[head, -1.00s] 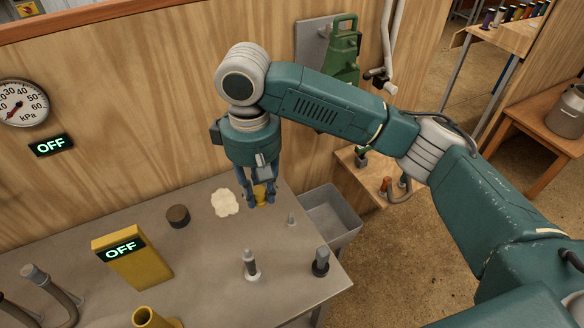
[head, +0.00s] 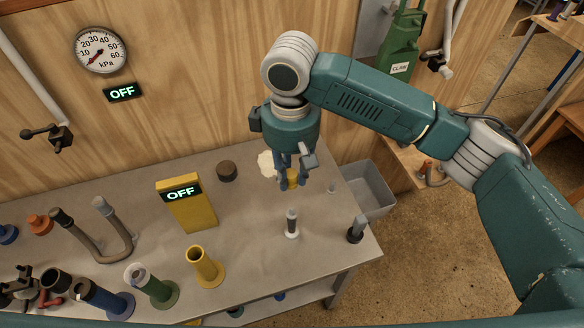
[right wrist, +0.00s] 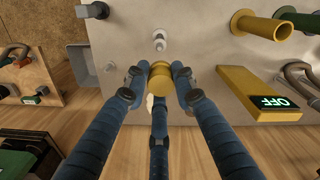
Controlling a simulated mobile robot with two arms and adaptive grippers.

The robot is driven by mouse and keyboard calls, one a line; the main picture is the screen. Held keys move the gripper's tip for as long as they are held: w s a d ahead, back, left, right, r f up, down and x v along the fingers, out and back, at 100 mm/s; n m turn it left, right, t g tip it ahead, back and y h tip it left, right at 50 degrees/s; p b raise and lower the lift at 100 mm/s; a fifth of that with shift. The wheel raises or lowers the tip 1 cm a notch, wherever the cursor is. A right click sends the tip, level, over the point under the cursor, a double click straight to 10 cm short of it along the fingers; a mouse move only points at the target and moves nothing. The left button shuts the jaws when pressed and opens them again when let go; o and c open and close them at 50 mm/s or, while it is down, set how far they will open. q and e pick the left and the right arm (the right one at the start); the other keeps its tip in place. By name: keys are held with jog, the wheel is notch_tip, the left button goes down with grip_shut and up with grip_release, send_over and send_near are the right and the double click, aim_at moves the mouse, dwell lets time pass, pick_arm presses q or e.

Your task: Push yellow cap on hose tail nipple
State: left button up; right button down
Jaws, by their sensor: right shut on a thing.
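My right gripper (head: 291,184) is shut on the yellow cap (right wrist: 160,78), a short round piece between its blue fingers. In the head view the yellow cap (head: 294,178) is partly hidden by the fingers, over the back right of the bench. A small grey upright fitting with a white base (head: 291,225), probably the hose tail nipple, stands in front of the gripper. In the right wrist view this fitting (right wrist: 159,42) shows just beyond the cap, apart from it. My left gripper is in neither current view.
A dark upright fitting (head: 356,230) stands near the bench's right edge and a small grey stub (head: 331,188) near the grey bin (head: 367,190). A yellow box reading OFF (head: 186,205), a yellow tube (head: 205,268) and a dark puck (head: 227,171) stand left. A white patch (head: 267,163) lies behind the gripper.

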notch_tip(320, 180, down, 3)
jog(key=shift+w+d+f+b, duration=0.1)
jog(key=shift+d+b, duration=0.05)
jog(key=shift+b, duration=0.2)
notch_tip(320, 180, down, 3)
jog(key=shift+f+b, duration=0.1)
jog(key=shift+b, duration=0.35)
notch_tip(320, 180, down, 2)
jog(key=shift+f+b, duration=0.15)
jog(key=shift+b, duration=0.2)
pick_arm(q)
jog(key=shift+d+f, duration=0.15)
jog(key=shift+f, duration=0.6)
jog(key=shift+d+f, duration=0.15)
jog(key=shift+f, duration=0.55)
pick_arm(e)
jog(key=shift+f, duration=0.65)
pick_arm(q)
jog(key=shift+a+r, duration=0.1)
jog(key=shift+r, duration=0.1)
jog(key=shift+r+p, duration=0.45)
jog(key=shift+r, duration=0.2)
jog(key=shift+r+p, duration=0.35)
jog(key=shift+p, duration=0.25)
jog(key=shift+f, duration=0.1)
pick_arm(e)
jog(key=shift+f, duration=0.2)
